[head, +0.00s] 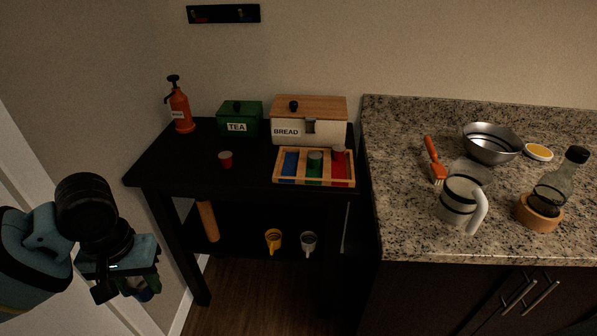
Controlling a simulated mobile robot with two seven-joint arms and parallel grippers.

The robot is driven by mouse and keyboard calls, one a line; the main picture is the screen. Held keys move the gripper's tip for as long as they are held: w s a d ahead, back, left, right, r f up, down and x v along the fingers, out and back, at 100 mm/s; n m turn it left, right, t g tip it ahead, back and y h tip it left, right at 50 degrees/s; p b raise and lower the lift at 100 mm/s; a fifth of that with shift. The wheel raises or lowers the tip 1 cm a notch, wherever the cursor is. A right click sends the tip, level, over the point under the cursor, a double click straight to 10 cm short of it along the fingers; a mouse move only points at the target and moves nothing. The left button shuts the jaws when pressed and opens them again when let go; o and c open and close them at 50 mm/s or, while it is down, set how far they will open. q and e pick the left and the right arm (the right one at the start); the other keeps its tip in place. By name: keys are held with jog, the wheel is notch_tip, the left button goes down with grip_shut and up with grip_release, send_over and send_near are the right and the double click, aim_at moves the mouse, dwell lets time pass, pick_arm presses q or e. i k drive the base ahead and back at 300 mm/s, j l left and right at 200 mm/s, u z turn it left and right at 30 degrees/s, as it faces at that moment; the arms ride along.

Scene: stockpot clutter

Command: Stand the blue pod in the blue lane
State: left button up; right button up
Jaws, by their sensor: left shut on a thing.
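A wooden tray (314,183) on the black side table has a blue lane (290,164), a green lane and a red lane. The blue lane is empty. A green pod (315,159) stands in the green lane, and a red pod (338,152) is at the far end of the red lane. Another red pod (225,160) stands on the table left of the tray. My left gripper (146,284) is at lower left, away from the table, shut on a small, dark bluish thing, apparently the blue pod (146,294), mostly hidden by the gripper. My right gripper is not in view.
A bread box (308,128) stands behind the tray, with a green tea box (240,119) and orange pump bottle (180,108) to the left. The black table's (185,160) front left is clear. The granite counter (400,190) at right holds a bowl, jug and bottle.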

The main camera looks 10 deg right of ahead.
aim_at(292, 159)
jog(key=z, duration=0.45)
jog(key=i+j+z, duration=0.15)
jog(key=z, duration=0.3)
jog(key=i+j+z, duration=0.1)
jog(key=j+z, duration=0.2)
jog(key=z, duration=0.15)
jog(key=j+z, duration=0.15)
jog(key=i+j+z, duration=0.1)
jog(key=j, duration=0.3)
jog(key=i+j, duration=0.1)
jog(key=j, duration=0.5)
jog(key=i+j+z, duration=0.15)
jog(key=j, duration=0.4)
